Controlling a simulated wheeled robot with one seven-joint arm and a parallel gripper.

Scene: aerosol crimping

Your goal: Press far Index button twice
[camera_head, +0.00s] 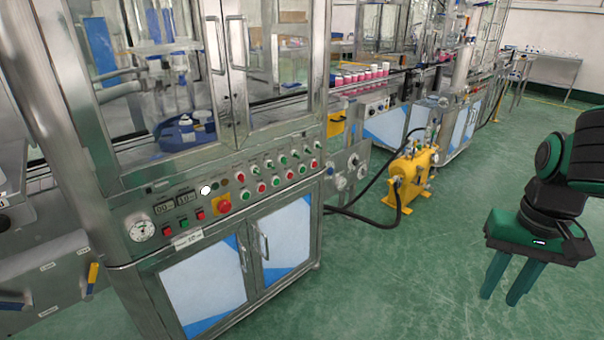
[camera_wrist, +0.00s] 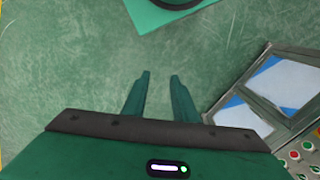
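The machine's control panel (camera_head: 150,203) is on the left in the head view. My gripper (camera_head: 501,300) hangs at the far right, well away from the panel, fingers pointing down. In the wrist view its two fingers (camera_wrist: 160,75) are apart with nothing between them. Some buttons (camera_wrist: 307,145) show at the lower right there.
Cabinet doors (camera_head: 205,285) with handles are below the panel; glazed doors (camera_head: 232,60) are above. A yellow pump unit (camera_head: 410,175) with black hoses stands on the floor between machine and arm. Pink-and-white cans (camera_head: 365,76) line the conveyor. Green floor (camera_head: 400,270) is clear in front.

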